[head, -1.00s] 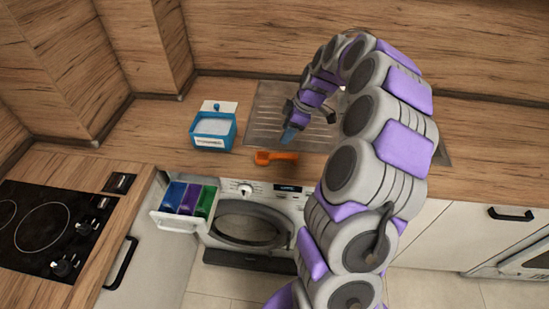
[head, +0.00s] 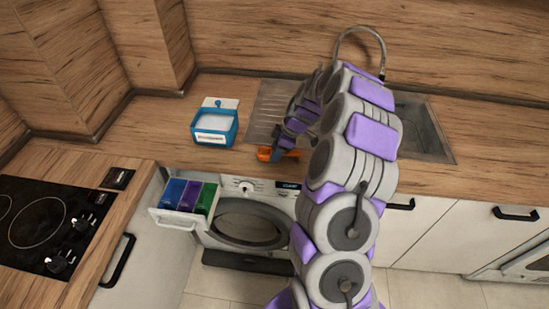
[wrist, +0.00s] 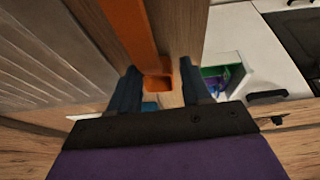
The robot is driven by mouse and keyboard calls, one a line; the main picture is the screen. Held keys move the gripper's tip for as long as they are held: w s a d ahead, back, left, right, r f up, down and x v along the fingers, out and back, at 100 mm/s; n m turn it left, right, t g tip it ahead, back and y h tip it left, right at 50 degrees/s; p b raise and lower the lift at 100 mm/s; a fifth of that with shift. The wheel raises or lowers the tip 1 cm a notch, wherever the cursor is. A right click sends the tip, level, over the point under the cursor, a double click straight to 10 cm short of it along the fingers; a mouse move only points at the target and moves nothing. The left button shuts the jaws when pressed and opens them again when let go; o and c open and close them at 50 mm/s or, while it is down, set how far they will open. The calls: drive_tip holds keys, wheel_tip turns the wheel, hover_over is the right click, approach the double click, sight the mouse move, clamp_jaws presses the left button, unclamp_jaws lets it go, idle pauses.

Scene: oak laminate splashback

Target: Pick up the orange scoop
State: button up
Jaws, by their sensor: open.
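The orange scoop (head: 264,154) lies on the wooden counter near its front edge, in front of the sink's drainboard. In the head view my gripper (head: 286,143) is low over its right part and hides some of it. In the wrist view the two fingers of my gripper (wrist: 159,70) are apart. The scoop's long orange handle (wrist: 133,25) and its small square bowl (wrist: 158,81) show in the gap between them, nearer the left finger. I cannot tell whether a finger touches the scoop.
A blue box (head: 215,128) of white powder stands left of the scoop. Below the counter, the washing machine's detergent drawer (head: 185,205) is pulled out. A sink (head: 428,130) with a faucet is at the right, a black cooktop (head: 40,225) at the left.

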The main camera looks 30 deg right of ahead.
drive_tip(key=d+f, duration=0.2)
drive_tip(key=d, duration=0.1)
drive_tip(key=shift+w, duration=0.1)
drive_tip(key=shift+r, duration=0.15)
drive_tip(key=shift+c, duration=0.8)
drive_tip(key=a, duration=0.3)
drive_tip(key=shift+a+r, duration=0.15)
drive_tip(key=shift+r, duration=0.1)
drive_tip(key=c, duration=0.6)
drive_tip(key=shift+c, duration=0.8)
drive_tip(key=shift+s+d+f, duration=0.1)
drive_tip(key=shift+s+d, duration=0.1)
drive_tip(key=shift+d, duration=1.2)
clamp_jaws()
drive_tip(key=shift+a, duration=0.15)
drive_tip(key=r, duration=0.1)
drive_tip(key=a+r, duration=0.1)
drive_tip(key=r+p, duration=0.1)
drive_tip(key=shift+w+a+r, duration=0.15)
drive_tip(key=shift+a+r, duration=0.2)
drive_tip(key=shift+r, duration=0.05)
drive_tip(key=shift+s+d, duration=0.15)
drive_tip(key=shift+s, duration=0.55)
drive_tip(key=s+a+r+p, duration=0.1)
drive_tip(key=s+a, duration=0.4)
drive_tip(key=s, duration=0.8)
drive_tip(key=shift+s+a+r+p, duration=0.2)
drive_tip(key=shift+a+p, duration=0.1)
drive_tip(key=shift+p, duration=0.45)
drive_tip(key=shift+a, duration=0.2)
